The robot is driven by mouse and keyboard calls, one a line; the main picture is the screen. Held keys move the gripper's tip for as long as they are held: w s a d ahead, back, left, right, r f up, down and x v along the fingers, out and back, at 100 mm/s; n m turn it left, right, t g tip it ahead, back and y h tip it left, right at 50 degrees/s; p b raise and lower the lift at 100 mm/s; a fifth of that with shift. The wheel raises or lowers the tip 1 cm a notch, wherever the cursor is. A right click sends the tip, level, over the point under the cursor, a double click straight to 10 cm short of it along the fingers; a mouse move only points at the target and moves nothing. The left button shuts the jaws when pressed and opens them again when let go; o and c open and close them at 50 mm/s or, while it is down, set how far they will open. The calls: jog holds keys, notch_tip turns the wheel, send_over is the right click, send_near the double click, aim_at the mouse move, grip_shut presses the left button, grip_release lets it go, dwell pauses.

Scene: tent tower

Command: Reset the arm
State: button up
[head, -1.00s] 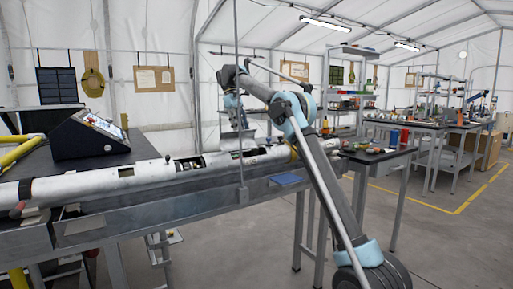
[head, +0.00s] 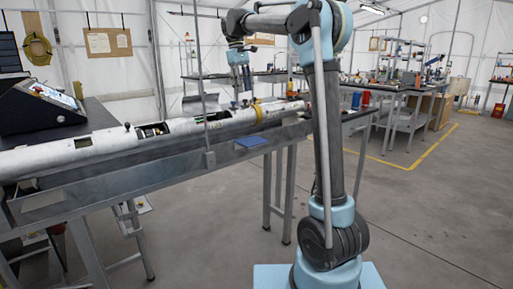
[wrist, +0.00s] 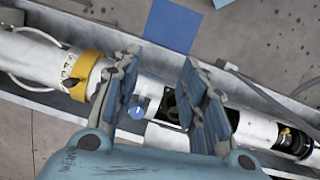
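My arm (head: 330,130) rises on the right of the head view, bends at the top and reaches left over the bench. My gripper (head: 243,78) hangs downward above the far part of a long white tube (head: 75,150). In the wrist view my gripper (wrist: 160,60) has its two blue-grey fingers spread apart, with nothing held between them. Below them lies the white tube (wrist: 165,138), with a yellow band (wrist: 82,68) to the left and dark cut-out openings. The fingers hide part of the tube.
The tube lies in a grey metal trough (head: 100,180) on the bench. A blue square (head: 253,142) lies at the trough's near side. A control box (head: 40,105) with a screen stands at left. A thin upright post (head: 203,80) stands near the arm. Open floor (head: 430,220) lies at right.

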jog(key=s+d+f+m+t+y, duration=0.1)
jog(key=s+d+f+m, duration=0.1)
jog(key=s+d+f, duration=0.6)
jog(key=s+d+f+m+t, duration=0.1)
jog(key=s+d+f+m, duration=0.25)
jog(key=s+d, duration=0.75)
jog(key=s+d+f+m, duration=0.2)
jog(key=s+f, duration=0.8)
jog(key=f, duration=0.2)
jog(key=s+d+f+m+t+y, duration=0.1)
jog(key=s+d+f, duration=0.2)
jog(key=s+f, duration=0.6)
notch_tip(320, 180, down, 3)
jog(key=shift+s+d+r+m, duration=0.1)
jog(key=shift+s+d+m, duration=0.25)
jog(key=shift+s, duration=0.15)
jog(key=shift+c, duration=0.7)
